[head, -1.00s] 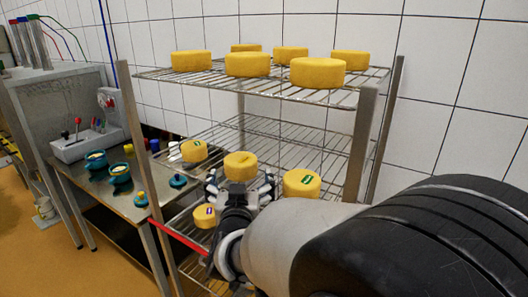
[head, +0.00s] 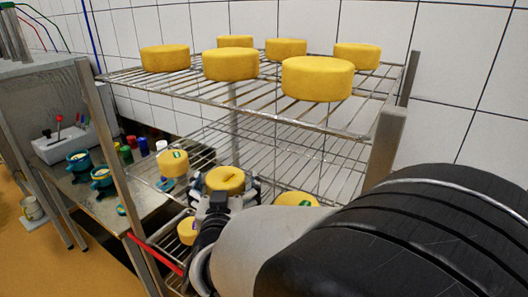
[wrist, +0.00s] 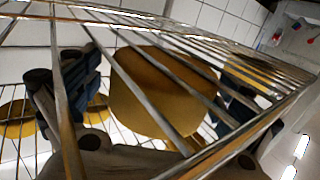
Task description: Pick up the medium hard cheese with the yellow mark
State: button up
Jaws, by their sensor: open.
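A round yellow cheese (head: 224,178) stands on the middle shelf between the spread fingers of my gripper (head: 226,190). A small dark mark shows on its top, but I cannot make out a yellow one. In the wrist view the cheese (wrist: 158,92) lies between the dark fingers of my gripper (wrist: 152,98), with wire rods crossing in front. The gripper is open around it, and I cannot tell whether the fingers touch it. A cheese with a green mark (head: 173,164) is to its left. Another green-marked cheese (head: 296,199) is to its right, partly hidden by my arm.
Several plain cheeses stand on the upper wire shelf (head: 215,90), above my gripper. Another cheese (head: 187,231) is at the lower left, partly hidden. A metal upright (head: 383,150) is at right. A side table at left holds teal pots (head: 78,161).

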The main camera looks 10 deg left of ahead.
jog(key=shift+s+r, duration=0.15)
jog(key=shift+s, duration=0.25)
jog(key=shift+c, duration=0.5)
jog(key=shift+w, duration=0.1)
jog(key=shift+c, duration=1.3)
jog(key=c, duration=0.7)
jog(key=shift+c, duration=0.3)
